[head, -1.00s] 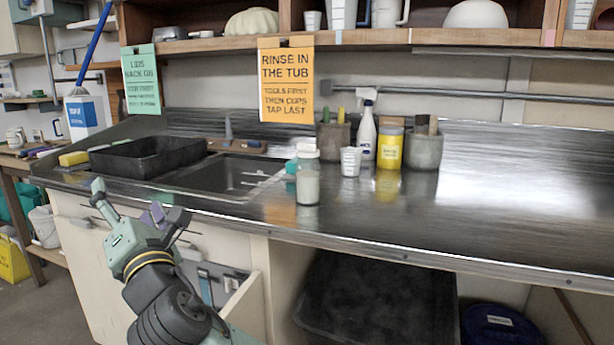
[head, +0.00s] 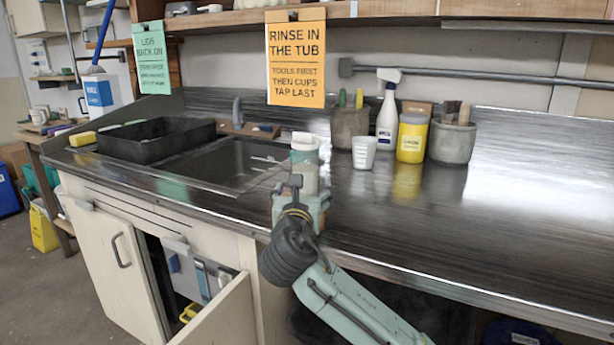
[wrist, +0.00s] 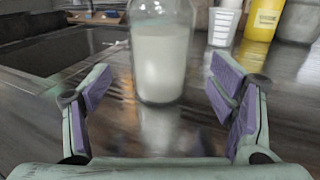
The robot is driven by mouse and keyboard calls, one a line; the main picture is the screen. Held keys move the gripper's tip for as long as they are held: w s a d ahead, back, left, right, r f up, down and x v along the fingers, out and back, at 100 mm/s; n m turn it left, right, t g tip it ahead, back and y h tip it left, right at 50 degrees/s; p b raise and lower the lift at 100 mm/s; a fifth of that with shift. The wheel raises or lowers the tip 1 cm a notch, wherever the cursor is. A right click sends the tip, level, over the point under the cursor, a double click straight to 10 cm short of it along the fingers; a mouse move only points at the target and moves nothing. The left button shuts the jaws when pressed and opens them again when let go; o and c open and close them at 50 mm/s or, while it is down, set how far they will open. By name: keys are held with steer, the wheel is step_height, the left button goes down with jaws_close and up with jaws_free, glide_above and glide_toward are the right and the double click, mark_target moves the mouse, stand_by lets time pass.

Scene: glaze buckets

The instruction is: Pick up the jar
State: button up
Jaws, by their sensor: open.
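The jar (head: 306,172) is clear, with white contents. It stands upright on the metal counter near the sink's right side, and its lower part is hidden behind my gripper in the head view. In the wrist view the jar (wrist: 160,60) is centred just beyond my fingertips, its top cut off by the frame. My gripper (wrist: 165,100) is open, with purple pads either side of the jar's line and nothing between them. In the head view my gripper (head: 300,200) is at the counter's front edge, in front of the jar.
Behind the jar stand a white measuring cup (head: 364,153), a spray bottle (head: 387,120), a yellow tub (head: 411,138) and a grey pot (head: 452,143). A black tray (head: 155,140) and sink (head: 215,165) lie left. The counter's right side is clear.

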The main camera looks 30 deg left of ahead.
mark_target(305, 180)
steer(key=p+x, duration=0.1)
steer(key=x, duration=0.4)
steer(key=shift+w+a, duration=0.1)
steer(key=shift+w, duration=0.2)
steer(key=shift+c, duration=0.3)
steer(key=c, duration=1.6)
